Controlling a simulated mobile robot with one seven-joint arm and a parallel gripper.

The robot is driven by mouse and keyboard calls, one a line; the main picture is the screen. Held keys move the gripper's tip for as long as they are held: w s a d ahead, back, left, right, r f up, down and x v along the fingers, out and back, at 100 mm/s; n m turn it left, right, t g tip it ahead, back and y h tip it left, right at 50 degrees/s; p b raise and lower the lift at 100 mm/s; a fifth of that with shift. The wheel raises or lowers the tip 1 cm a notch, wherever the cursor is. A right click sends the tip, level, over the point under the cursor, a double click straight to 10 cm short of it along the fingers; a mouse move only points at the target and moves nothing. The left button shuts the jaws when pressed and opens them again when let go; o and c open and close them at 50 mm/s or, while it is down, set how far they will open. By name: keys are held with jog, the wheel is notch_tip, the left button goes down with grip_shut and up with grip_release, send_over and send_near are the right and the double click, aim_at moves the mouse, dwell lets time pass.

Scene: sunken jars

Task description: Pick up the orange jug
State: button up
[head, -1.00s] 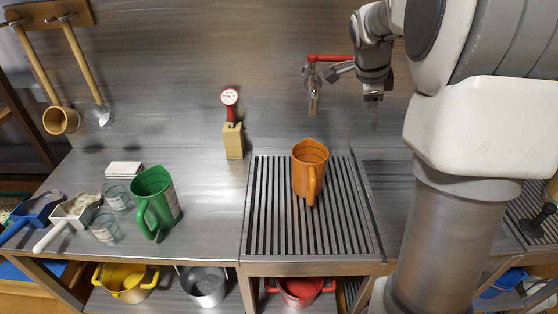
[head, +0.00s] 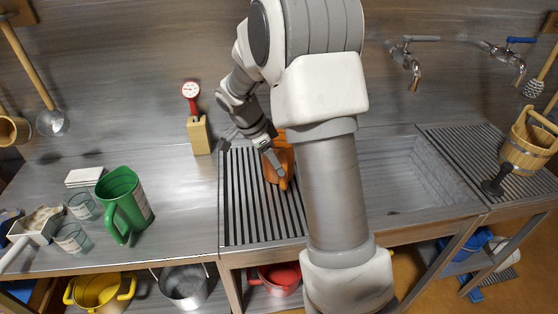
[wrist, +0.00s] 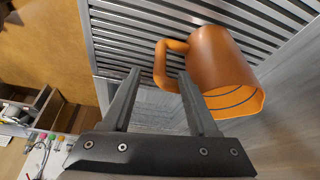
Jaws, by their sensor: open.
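The orange jug (head: 284,160) stands on the slatted drainboard (head: 240,215), partly hidden behind my arm in the head view. In the wrist view the jug (wrist: 222,65) is at the upper right, with its handle (wrist: 168,62) pointing left. My gripper (wrist: 157,75) is open and empty in the wrist view.
A green jug (head: 125,205) and small glasses (head: 75,222) stand on the counter to the left. A sink basin (head: 410,175) lies right, under taps (head: 408,62). A wooden bucket (head: 530,145) stands far right.

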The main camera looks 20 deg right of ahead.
jog(key=x, duration=0.7)
jog(key=shift+f, duration=0.15)
grip_shut()
dwell(1.2)
